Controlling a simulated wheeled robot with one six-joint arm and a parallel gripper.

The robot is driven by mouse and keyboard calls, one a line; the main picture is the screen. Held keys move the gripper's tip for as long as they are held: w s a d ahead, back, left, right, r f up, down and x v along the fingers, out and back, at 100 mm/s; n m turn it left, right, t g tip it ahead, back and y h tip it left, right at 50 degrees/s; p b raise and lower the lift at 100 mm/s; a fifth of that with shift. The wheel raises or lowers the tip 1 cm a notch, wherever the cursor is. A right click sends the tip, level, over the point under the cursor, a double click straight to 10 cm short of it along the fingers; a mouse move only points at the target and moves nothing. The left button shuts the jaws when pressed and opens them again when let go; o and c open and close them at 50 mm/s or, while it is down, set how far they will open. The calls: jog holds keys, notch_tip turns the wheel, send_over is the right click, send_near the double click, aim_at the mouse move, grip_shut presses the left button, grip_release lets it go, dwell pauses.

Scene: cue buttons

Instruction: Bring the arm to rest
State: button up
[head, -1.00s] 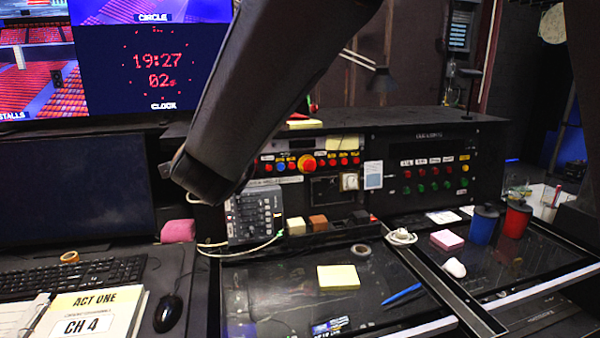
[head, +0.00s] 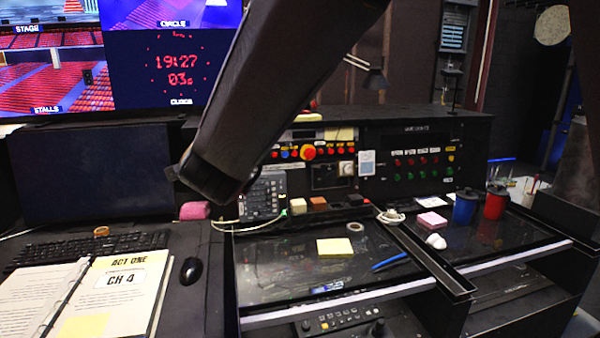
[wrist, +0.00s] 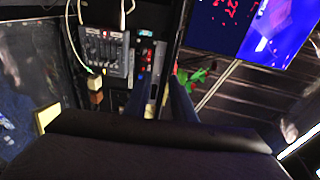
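My arm (head: 285,85) crosses the head view as a thick dark link, from the top centre down to a joint left of the button panel. My gripper is outside or hidden in the head view. In the wrist view, my gripper (wrist: 161,92) shows as two dark fingers with a gap between them. Nothing is visibly held. The fingers hang in front of the console, with the grey fader box (wrist: 103,52) to their left and a green and red item (wrist: 198,77) just to their right.
The console's button panel (head: 372,135) faces me. On the desk glass lie a yellow note pad (head: 335,246), a blue pen (head: 390,261), and blue (head: 465,208) and red (head: 495,203) cups. At left are a monitor (head: 90,173), keyboard (head: 85,247), mouse (head: 191,270) and open binder (head: 120,285).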

jog(key=s+d+f+n+g+b, duration=0.1)
jog(key=d+f+n+g+b, duration=0.1)
jog(key=d+f+n+g, duration=0.65)
jog(key=s+d+f+n+t+b, duration=0.1)
jog(key=d+f+b, duration=0.35)
jog(key=f, duration=0.85)
jog(key=s+d+f+n+g, duration=0.1)
jog(key=s+d+f, duration=0.2)
jog(key=d, duration=0.1)
jog(key=s+d+f+n+g, duration=0.1)
jog(key=s+d+f, duration=0.2)
jog(key=d, duration=0.1)
jog(key=s+d+f+n+g, duration=0.1)
jog(key=s+d+f+g, duration=0.1)
jog(key=s+d+f, duration=0.1)
jog(key=shift+s+d+f+n+h+b, duration=0.15)
jog(key=shift+s+d+n+h+b, duration=0.2)
jog(key=shift+d+b, duration=0.1)
jog(key=s+d+f+n+g+h+b, duration=0.1)
jog(key=s+d+f+n+g, duration=0.2)
jog(key=s+d, duration=0.5)
jog(key=s+f+g, duration=0.1)
jog(key=s+f, duration=0.1)
jog(key=s, duration=0.1)
jog(key=shift+s+d+b, duration=0.35)
jog(key=shift+g, duration=0.25)
